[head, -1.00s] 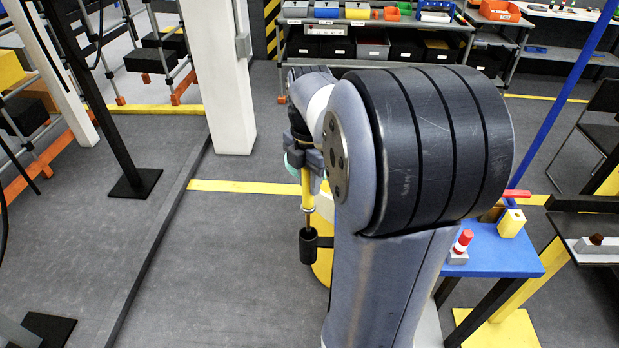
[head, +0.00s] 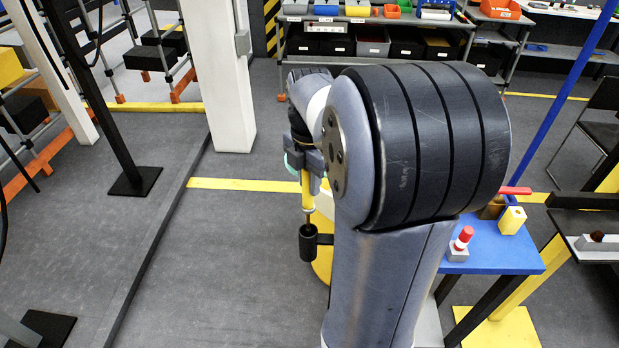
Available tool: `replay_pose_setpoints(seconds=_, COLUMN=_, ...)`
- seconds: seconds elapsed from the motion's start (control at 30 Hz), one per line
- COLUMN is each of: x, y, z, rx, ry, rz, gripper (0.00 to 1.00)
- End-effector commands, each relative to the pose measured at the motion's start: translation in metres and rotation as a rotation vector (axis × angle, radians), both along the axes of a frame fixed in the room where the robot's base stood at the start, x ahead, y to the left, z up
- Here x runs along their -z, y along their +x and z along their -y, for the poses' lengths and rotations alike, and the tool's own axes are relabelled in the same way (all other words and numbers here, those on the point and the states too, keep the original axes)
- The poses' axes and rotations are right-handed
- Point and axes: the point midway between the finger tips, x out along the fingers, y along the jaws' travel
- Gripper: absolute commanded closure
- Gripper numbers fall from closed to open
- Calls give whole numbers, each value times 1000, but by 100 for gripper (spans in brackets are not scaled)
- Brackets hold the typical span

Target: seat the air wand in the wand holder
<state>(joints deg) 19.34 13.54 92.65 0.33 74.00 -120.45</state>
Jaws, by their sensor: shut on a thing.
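My gripper (head: 309,163) is shut on the air wand (head: 307,190), a yellow, roughly upright shaft that narrows to a dark lower end. The wand holder (head: 308,246) is a black cup directly below, joined by a short black arm to something on its right. The wand's lower end meets the top of the cup and appears to enter it; how deep it sits cannot be told. My arm hides the right side of the gripper and what carries the holder.
A blue table (head: 490,258) stands right of my arm, with a red-and-white button post (head: 462,241) and a yellow block (head: 512,220) on it. A white pillar (head: 220,80) and a floor rail (head: 160,235) are at left. Floor left of the holder is clear.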

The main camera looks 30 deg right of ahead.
Motion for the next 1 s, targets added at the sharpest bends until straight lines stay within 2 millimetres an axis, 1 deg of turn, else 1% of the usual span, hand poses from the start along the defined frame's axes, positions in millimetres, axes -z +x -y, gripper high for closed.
replay_pose_setpoints(seconds=1.0, x=26, y=0, z=0, rx=0, ry=0, rz=0, gripper=100)
